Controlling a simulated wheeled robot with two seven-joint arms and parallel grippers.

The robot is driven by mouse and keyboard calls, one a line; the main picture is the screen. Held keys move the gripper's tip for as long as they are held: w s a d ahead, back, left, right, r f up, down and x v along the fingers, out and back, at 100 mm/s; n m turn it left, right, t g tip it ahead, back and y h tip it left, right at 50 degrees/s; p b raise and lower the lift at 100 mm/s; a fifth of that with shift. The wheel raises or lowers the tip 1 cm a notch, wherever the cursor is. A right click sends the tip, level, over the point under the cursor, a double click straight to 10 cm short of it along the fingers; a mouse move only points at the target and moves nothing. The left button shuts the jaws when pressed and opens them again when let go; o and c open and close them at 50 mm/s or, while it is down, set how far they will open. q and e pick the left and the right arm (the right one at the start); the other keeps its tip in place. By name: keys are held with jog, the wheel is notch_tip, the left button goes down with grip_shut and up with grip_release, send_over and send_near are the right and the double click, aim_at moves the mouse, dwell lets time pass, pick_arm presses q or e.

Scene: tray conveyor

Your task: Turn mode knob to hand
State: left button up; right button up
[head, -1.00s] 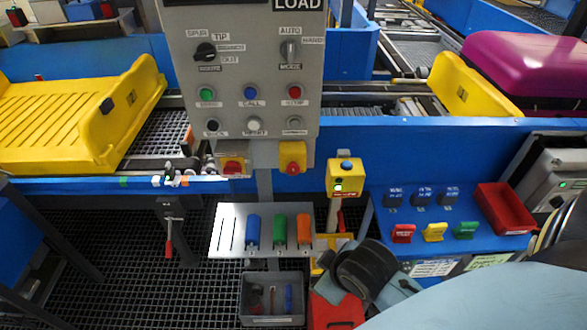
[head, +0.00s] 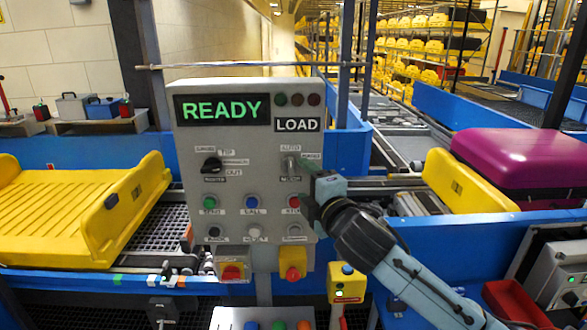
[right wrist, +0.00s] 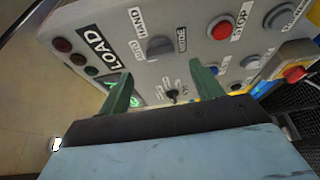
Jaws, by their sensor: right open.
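The grey mode knob (head: 290,163) is on the right half of the grey control panel, between the AUTO label above and the MODE label below. The HAND label is at its upper right, partly hidden by my gripper. The knob looks upright, toward AUTO. In the right wrist view the knob (right wrist: 159,48) lies just beyond the fingertips, and the HAND label (right wrist: 138,20) reads clearly. My right gripper (head: 306,180) is at the panel, just right of the knob. Its green fingers (right wrist: 160,74) are open with nothing between them. My left gripper is not in view.
The panel display (head: 222,109) reads READY. A black selector (head: 211,164) is at the panel's left. Push buttons, including a red stop button (right wrist: 221,29), are close below the knob. A yellow tray (head: 80,220) is at the left; a purple suitcase (head: 515,168) is at the right.

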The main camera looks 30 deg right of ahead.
aim_at(292, 170)
jog(key=w, duration=0.4)
jog(key=w+d+p, duration=0.1)
jog(key=w, duration=0.1)
jog(key=shift+w, duration=0.35)
jog(key=shift+f, duration=0.1)
jog(key=c, duration=1)
